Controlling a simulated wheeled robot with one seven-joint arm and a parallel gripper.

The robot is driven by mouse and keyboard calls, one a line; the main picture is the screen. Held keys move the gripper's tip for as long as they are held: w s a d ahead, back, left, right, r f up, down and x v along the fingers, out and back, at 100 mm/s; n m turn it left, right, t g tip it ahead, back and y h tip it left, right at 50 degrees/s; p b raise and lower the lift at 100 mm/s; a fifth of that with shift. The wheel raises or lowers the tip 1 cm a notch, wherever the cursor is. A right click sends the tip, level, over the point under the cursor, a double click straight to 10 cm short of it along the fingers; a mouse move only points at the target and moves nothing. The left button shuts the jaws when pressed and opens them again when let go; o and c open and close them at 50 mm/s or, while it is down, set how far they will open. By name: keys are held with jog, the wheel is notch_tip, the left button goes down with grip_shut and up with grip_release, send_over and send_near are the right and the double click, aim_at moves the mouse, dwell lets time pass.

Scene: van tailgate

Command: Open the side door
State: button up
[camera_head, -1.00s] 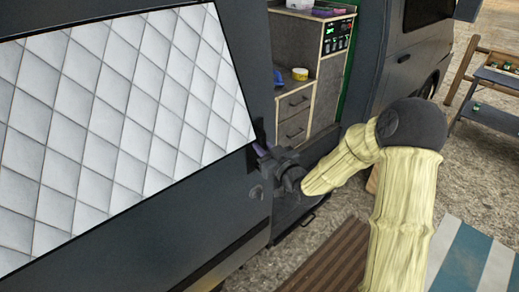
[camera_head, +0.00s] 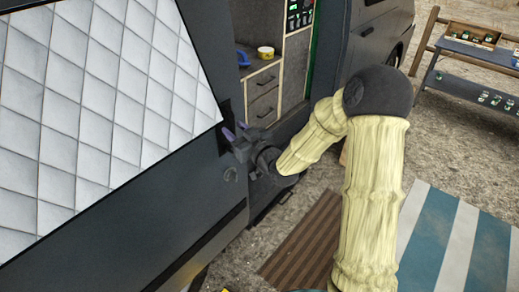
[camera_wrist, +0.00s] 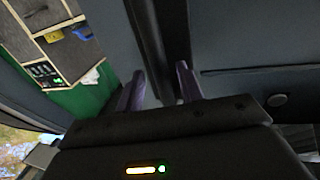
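The side door (camera_head: 150,215) is a dark grey van panel with a white quilted window cover (camera_head: 90,100). It stands part open, with the van interior showing beyond its right edge. My gripper (camera_head: 236,130) is at that edge, beside a small dark recess (camera_head: 225,111). Its two purple fingertips are apart. In the wrist view, the fingers (camera_wrist: 160,88) stand either side of a dark upright strip of the door edge (camera_wrist: 160,40). I see no clear grip on it; the contact is hidden.
A cabinet with drawers (camera_head: 263,95) shows in the doorway. A brown slatted mat (camera_head: 305,245) and a striped blue and white mat (camera_head: 455,250) lie on the gravel. A shelf stand (camera_head: 470,75) with small items is at upper right.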

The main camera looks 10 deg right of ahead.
jog(key=b+v, duration=1.2)
jog(key=v, duration=0.4)
jog(key=shift+w, duration=0.1)
